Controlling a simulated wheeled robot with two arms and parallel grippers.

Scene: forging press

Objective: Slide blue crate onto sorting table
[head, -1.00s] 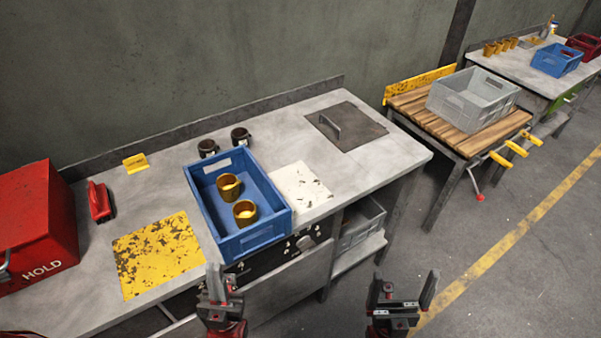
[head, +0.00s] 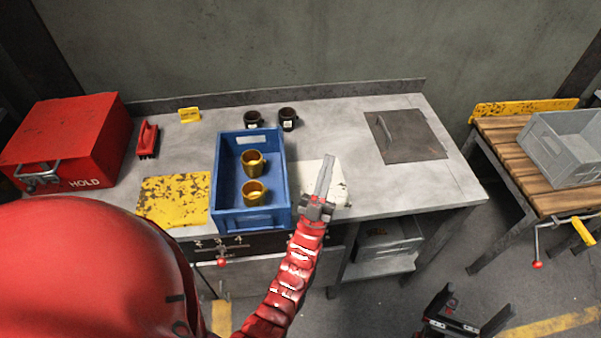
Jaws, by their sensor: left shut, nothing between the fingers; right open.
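The blue crate (head: 278,170) sits on the grey bench (head: 390,195), its near end at the bench's front edge. Two brass-coloured cups stand inside it, one (head: 252,163) behind the other (head: 255,193). My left gripper (head: 327,162) is shut and empty. It points up to the right of the crate, in front of a white worn patch, apart from the crate in the picture. My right gripper (head: 477,300) is open and empty, low at the right over the floor. I cannot tell which surface is the sorting table.
A red HOLD box (head: 65,135) and a yellow worn patch (head: 172,199) lie left of the crate. Two dark mugs (head: 270,119) stand behind it. A metal plate with a handle (head: 405,137) is at the right. A slatted wooden table (head: 525,165) holds a grey crate (head: 570,150).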

